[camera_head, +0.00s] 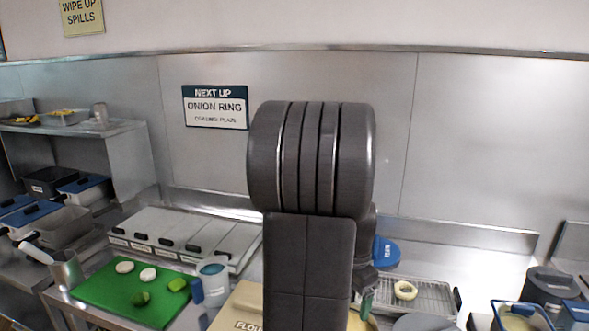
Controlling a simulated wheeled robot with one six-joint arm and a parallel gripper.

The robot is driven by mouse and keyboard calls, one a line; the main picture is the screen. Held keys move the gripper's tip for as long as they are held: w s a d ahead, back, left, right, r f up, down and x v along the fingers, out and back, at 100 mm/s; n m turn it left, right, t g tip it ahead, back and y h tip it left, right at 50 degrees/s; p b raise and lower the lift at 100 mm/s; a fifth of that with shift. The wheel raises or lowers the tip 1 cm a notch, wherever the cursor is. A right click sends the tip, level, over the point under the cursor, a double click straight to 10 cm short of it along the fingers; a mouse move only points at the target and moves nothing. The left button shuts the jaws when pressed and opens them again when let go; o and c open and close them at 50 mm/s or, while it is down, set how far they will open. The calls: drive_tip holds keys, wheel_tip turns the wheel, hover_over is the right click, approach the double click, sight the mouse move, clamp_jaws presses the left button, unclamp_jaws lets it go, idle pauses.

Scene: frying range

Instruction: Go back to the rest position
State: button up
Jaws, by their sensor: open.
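My arm stands upright in the middle of the head view and covers the centre of the counter. My gripper (366,284) shows only in part at the right edge of the arm, low over the counter, left of a wire-racked tray (428,290). Its jaws are open, and most of it is hidden behind the arm link. An onion ring (405,290) lies on the tray, apart from the gripper. A sign (215,107) on the back wall reads "NEXT UP ONION RING".
A green board (110,300) with sliced pieces lies at left, beside a metal cup (66,270). A lidded container row (185,238) stands behind it. A flour bin (238,305) sits left of my arm. A blue-rimmed basket (522,316) is at right. A shelf (70,125) stands far left.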

drive_tip(key=f+b, duration=0.4)
drive_tip(key=f, duration=0.1)
drive_tip(key=shift+s+a+f, duration=0.15)
drive_tip(key=shift+s+a, duration=0.1)
drive_tip(key=shift+a, duration=0.05)
drive_tip(key=shift+a, duration=0.1)
